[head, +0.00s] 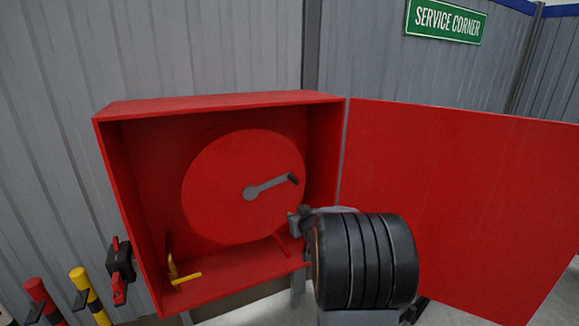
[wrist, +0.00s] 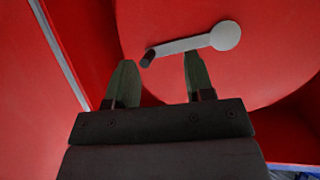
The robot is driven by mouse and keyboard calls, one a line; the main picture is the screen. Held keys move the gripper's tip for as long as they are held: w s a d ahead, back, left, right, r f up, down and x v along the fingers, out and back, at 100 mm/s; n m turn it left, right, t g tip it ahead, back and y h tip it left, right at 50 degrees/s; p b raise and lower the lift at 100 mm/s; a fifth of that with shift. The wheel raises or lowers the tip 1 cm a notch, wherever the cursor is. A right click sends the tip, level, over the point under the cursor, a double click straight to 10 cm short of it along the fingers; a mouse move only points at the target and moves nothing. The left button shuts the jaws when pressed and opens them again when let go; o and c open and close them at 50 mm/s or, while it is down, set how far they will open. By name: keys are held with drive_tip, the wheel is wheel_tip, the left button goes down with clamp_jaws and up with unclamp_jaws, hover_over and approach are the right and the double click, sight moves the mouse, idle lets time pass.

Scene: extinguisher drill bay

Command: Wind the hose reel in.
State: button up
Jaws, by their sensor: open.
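The red hose reel (head: 220,200) stands inside an open red cabinet (head: 220,105). Its grey crank (head: 268,186) points right and slightly up from the hub, with a dark handle (head: 293,178) at its end. In the wrist view the crank arm (wrist: 185,45) runs left from the hub to the dark handle (wrist: 148,58). My gripper (head: 297,216) is just below the handle in the head view, partly hidden by my wrist. In the wrist view its two fingers (wrist: 160,60) are apart, and the handle appears between their tips, not gripped. No hose shows clearly.
The cabinet door (head: 460,190) is swung wide open to the right. A brass valve with a yellow lever (head: 186,279) sits at the cabinet's lower left.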

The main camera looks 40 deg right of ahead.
sight(297, 182)
drive_tip(key=d+r+t+y+p, duration=0.1)
drive_tip(key=d+r+t+p, duration=0.25)
drive_tip(key=d, duration=0.25)
drive_tip(key=shift+n+t+y, duration=0.3)
drive_tip(key=shift+n+t, duration=0.05)
drive_tip(key=shift+n, duration=0.25)
drive_tip(key=w, duration=0.4)
drive_tip(key=w+d+p, duration=0.1)
drive_tip(key=w, duration=0.4)
drive_tip(key=w+d+p, duration=0.1)
drive_tip(key=w, duration=0.3)
drive_tip(key=shift+w+r, duration=0.35)
drive_tip(key=shift+w, duration=0.05)
drive_tip(key=shift+c, duration=0.2)
clamp_jaws()
